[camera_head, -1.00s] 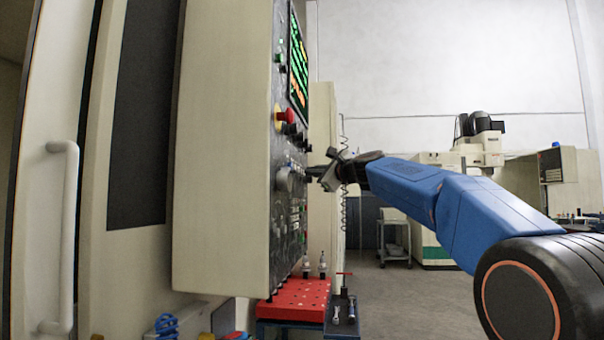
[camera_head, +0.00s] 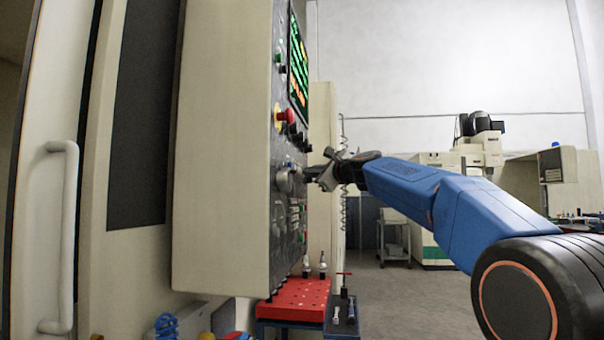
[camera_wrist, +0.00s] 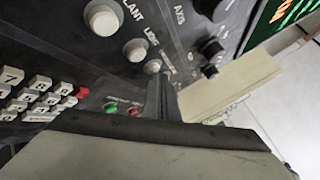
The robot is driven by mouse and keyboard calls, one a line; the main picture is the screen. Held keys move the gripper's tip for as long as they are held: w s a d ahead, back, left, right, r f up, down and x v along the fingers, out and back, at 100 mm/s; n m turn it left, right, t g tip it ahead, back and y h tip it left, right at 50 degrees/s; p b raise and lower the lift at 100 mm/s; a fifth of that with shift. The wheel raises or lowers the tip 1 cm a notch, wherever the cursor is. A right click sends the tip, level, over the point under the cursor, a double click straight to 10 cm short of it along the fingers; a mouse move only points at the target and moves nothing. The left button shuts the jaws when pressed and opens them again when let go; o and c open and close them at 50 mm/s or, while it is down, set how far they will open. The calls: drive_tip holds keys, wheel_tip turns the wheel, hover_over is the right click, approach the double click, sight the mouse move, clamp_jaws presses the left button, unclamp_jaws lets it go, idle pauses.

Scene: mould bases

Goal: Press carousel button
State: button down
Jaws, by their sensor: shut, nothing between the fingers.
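The machine's dark control panel (camera_head: 287,150) stands upright at the left centre and also fills much of the wrist view (camera_wrist: 85,60). My gripper (camera_head: 308,173) is shut and empty, its tips close to the panel's face. In the wrist view the shut fingers (camera_wrist: 161,95) point at the panel, just below a small pale round button (camera_wrist: 152,67). Part of that button's label is hidden, and I cannot read it as carousel. Two larger pale buttons (camera_wrist: 134,50) and (camera_wrist: 102,19) lie up-left, by lettering like "LIGHT" and "LANT". I cannot tell whether the fingertips touch anything.
A red emergency knob (camera_head: 287,116) sticks out above my gripper. The wrist view shows a keypad (camera_wrist: 35,95), green (camera_wrist: 111,107) and red (camera_wrist: 132,110) buttons, and a black axis knob (camera_wrist: 211,48). A red perforated-top bench (camera_head: 295,300) stands below. Open floor lies to the right.

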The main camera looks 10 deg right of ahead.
drive_tip(key=shift+s+d, duration=0.2)
drive_tip(key=shift+d, duration=0.65)
drive_tip(key=d, duration=0.1)
drive_tip(key=s+d, duration=0.1)
drive_tip(key=d, duration=0.2)
drive_tip(key=shift+s+d, duration=0.3)
idle(2.5)
